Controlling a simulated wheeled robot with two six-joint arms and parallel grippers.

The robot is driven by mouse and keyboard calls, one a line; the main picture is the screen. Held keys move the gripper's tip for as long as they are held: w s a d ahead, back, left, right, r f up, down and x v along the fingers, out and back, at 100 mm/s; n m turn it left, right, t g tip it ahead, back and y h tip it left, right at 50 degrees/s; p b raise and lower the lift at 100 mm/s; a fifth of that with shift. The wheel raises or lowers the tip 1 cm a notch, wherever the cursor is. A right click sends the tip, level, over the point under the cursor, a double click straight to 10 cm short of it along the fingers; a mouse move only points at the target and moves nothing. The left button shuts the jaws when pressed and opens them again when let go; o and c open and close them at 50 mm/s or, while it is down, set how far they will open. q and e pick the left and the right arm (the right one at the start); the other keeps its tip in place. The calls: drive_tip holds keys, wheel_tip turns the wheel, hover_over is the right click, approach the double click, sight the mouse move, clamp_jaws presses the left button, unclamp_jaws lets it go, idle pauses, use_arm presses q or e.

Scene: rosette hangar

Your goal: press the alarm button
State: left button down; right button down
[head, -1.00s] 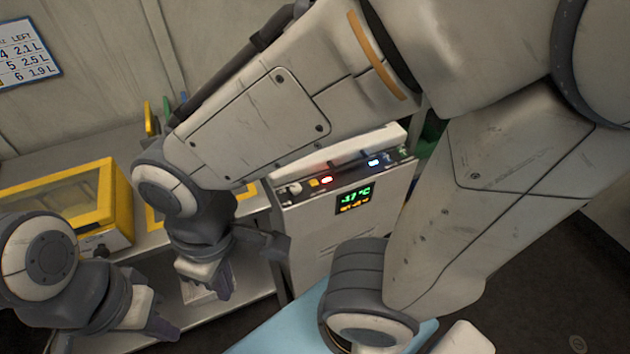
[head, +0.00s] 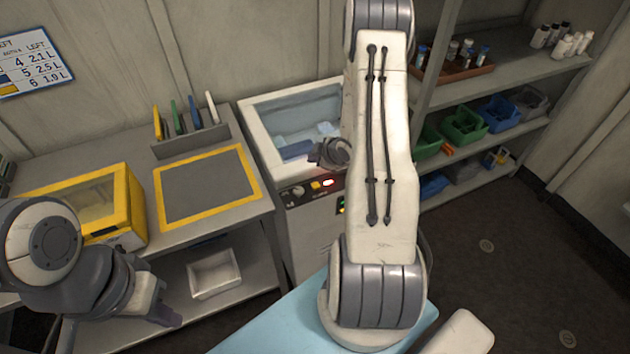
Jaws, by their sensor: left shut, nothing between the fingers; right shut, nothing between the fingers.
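A white chest freezer (head: 303,240) stands at the back centre. Its front control panel carries a white knob (head: 296,191), a small orange button (head: 316,185) and a glowing red light or button (head: 328,182). I cannot read which one is the alarm button. The green display (head: 341,206) is mostly hidden behind my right arm, and so is the panel's right end. My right gripper (head: 325,155) is shut and empty, over the freezer's front top edge, just above the red light and apart from it as far as I can see. My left gripper (head: 168,318) is shut and empty at the lower left.
A bench left of the freezer holds a yellow-framed box (head: 125,205), a yellow-edged grey mat (head: 205,187) and a tool rack (head: 190,140). A white bin (head: 213,273) sits on its lower shelf. Shelves with coloured bins (head: 465,124) stand at right. The floor (head: 520,245) at right is clear.

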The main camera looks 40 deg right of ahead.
sight(318, 187)
drive_tip(key=shift+s+d+f, duration=0.2)
drive_tip(key=shift+d, duration=0.15)
drive_tip(key=shift+s+d+f, duration=0.15)
drive_tip(key=shift+d, duration=0.2)
wheel_tip(318, 187, down, 9)
drive_tip(key=b, duration=0.6)
drive_tip(key=shift+r+b, duration=0.1)
drive_tip(key=shift+b, duration=0.3)
idle(1.3)
drive_tip(key=shift+f+b, duration=0.4)
drive_tip(key=shift+b, duration=0.05)
